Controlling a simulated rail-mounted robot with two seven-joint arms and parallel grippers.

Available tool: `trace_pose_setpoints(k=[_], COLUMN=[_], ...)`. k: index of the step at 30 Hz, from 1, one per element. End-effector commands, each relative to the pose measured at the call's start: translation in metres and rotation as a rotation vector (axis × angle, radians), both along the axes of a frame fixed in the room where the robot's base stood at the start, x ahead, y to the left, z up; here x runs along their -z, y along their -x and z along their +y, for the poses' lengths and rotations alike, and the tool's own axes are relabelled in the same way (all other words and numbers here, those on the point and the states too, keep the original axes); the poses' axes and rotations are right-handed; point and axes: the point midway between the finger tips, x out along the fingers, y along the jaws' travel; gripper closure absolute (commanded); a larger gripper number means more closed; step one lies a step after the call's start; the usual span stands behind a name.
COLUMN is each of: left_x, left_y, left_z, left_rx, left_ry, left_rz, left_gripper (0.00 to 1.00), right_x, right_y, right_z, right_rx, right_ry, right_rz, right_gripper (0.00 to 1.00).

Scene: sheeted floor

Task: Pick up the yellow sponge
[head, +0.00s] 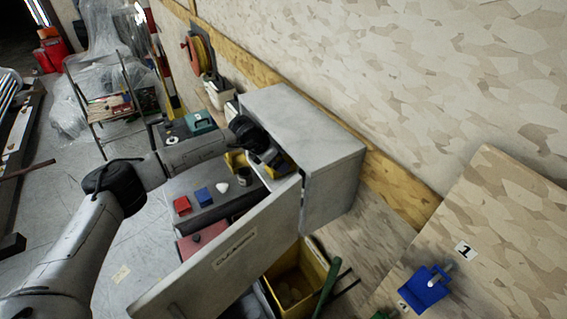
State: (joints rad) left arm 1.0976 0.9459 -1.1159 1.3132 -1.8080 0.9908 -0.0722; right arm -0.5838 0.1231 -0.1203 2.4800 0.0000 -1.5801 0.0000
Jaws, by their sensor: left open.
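My left arm reaches in from the left, and my left gripper (273,162) is at the open front of a grey cabinet (318,140). Its jaws are open and small in the picture. A yellow patch (236,161) shows just left of the gripper; I cannot tell whether it is the yellow sponge. The gripper and wrist hide part of the cabinet opening, and I see nothing held between the fingers. My right gripper is out of view.
The cabinet's labelled door (225,262) stands open towards me. A bench with a red block (182,205) and a blue block (203,196) lies left of it. A yellow bin (291,288) is below. A blue bracket (424,288) is on the board at right.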

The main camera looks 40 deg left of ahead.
Motion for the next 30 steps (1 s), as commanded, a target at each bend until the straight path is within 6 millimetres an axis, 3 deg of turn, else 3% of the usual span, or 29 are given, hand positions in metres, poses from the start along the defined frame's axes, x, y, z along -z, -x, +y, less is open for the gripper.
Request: trace_pose_setpoints(k=[9, 20, 30], left_x=[0.025, 0.029, 0.029], left_y=[-0.015, -0.017, -0.017], left_z=[-0.006, -0.007, -0.006], left_rx=[-0.002, -0.001, -0.001], left_ry=[0.001, 0.0, 0.0], left_rz=[0.0, 0.0, 0.0], left_gripper=[0.06, 0.06, 0.38], right_x=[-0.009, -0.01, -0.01], right_y=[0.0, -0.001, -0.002], right_z=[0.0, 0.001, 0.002], right_rx=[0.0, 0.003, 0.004], right_ry=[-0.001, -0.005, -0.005], right_rz=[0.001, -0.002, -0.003], right_gripper=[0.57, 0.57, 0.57])
